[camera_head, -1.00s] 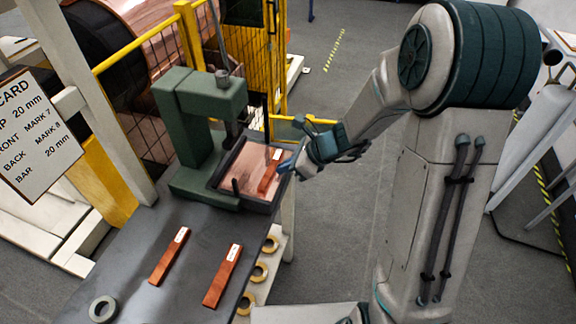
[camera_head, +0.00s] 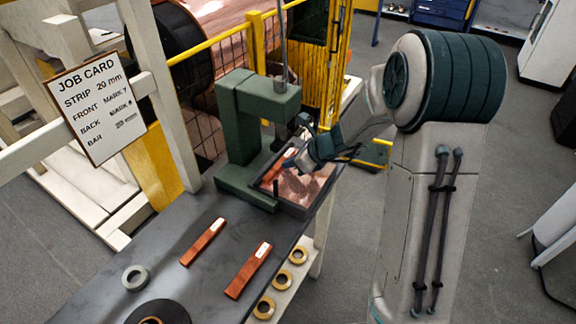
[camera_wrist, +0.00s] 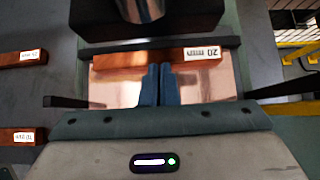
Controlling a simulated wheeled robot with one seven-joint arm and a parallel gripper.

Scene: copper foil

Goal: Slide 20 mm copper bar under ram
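The 20 mm copper bar (camera_wrist: 135,60) lies across the back of the copper-floored tray, its white label facing up at the right. In the head view the bar (camera_head: 276,165) shows at the tray's press side, partly hidden. My gripper (camera_wrist: 155,68) is shut, its two blue fingers side by side with tips at the bar's near long face. Contact looks likely but is not certain. In the head view my gripper (camera_head: 289,163) reaches over the tray from the right. The dark ram (camera_wrist: 145,8) hangs just beyond the bar; the green press (camera_head: 238,130) carries it.
Two other labelled copper bars (camera_head: 204,242) (camera_head: 248,270) lie on the dark bench. A grey ring (camera_head: 135,278) sits at the bench's left. Dark tray walls (camera_head: 305,212) bound the plate. A job card (camera_head: 97,108) hangs at left; yellow fencing (camera_head: 225,50) stands behind.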

